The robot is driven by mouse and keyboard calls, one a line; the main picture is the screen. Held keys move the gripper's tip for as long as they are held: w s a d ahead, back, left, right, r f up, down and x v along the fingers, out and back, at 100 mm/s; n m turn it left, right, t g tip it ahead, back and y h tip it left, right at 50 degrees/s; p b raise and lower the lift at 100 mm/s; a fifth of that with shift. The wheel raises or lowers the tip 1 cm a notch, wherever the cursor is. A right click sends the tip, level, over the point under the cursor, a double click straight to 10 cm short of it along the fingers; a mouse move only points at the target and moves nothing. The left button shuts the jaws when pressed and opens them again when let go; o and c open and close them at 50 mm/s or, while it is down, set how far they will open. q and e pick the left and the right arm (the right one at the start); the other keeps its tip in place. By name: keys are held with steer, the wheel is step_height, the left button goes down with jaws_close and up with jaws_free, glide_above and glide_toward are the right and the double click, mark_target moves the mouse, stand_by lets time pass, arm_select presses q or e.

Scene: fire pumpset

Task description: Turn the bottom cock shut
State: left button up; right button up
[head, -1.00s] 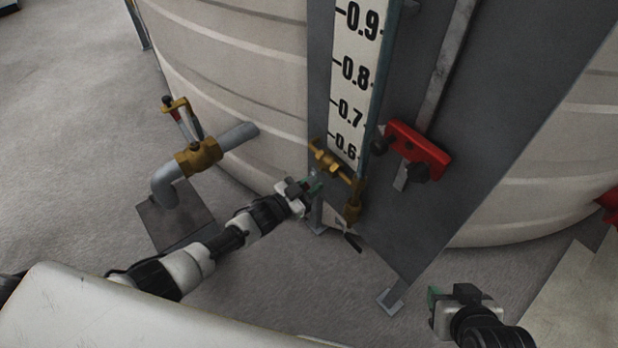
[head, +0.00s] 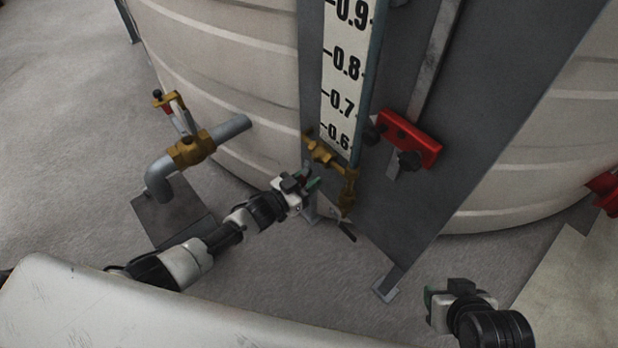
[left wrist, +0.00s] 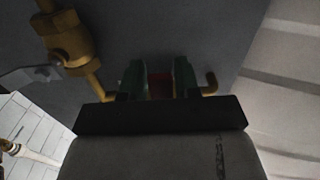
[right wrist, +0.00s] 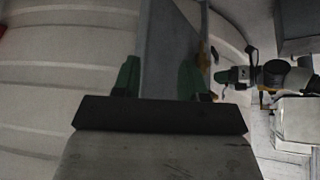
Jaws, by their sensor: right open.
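The bottom cock (head: 343,185) is a brass fitting at the foot of the gauge board. It also shows at upper left in the left wrist view (left wrist: 68,42). My left gripper (head: 312,184) is close to its left side. In the left wrist view, a dark red part (left wrist: 160,86) lies between its green fingers (left wrist: 161,80), with brass showing on both sides. Whether the fingers press on it is too dark to tell. My right gripper (head: 440,300) is open and empty at lower right; its fingers stand apart in the right wrist view (right wrist: 160,78).
A pale tank (head: 240,70) stands behind the gauge board (head: 347,70). A brass valve (head: 192,150) on a grey pipe is to the left. A red clamp (head: 410,138) is to the right. A black lever (head: 347,231) hangs below the cock. Floor at far left is clear.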

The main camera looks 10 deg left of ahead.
arm_select(q)
steer(key=shift+o, duration=1)
steer(key=p+v, duration=0.1)
steer(key=v, duration=0.2)
steer(key=shift+s+a+r, duration=0.15)
steer(key=shift+a, duration=0.05)
steer(key=p, duration=0.2)
glide_toward(303, 183)
steer(key=shift+w+d+f, duration=0.3)
steer(key=shift+w, duration=0.3)
arm_select(e)
steer(key=shift+s+d+r+g+h, duration=0.1)
steer(key=shift+s+d+r+g, duration=0.1)
steer(key=shift+s+g, duration=0.4)
steer(key=shift+s+d+r+g+h, duration=0.1)
steer(key=shift+s+d+g, duration=0.2)
steer(key=shift+s, duration=0.5)
steer(key=shift+s+d+r+g+h, duration=0.1)
steer(key=shift+s+d+g, duration=0.05)
steer(key=shift+s+g, duration=0.45)
arm_select(q)
steer(key=shift+d, duration=0.1)
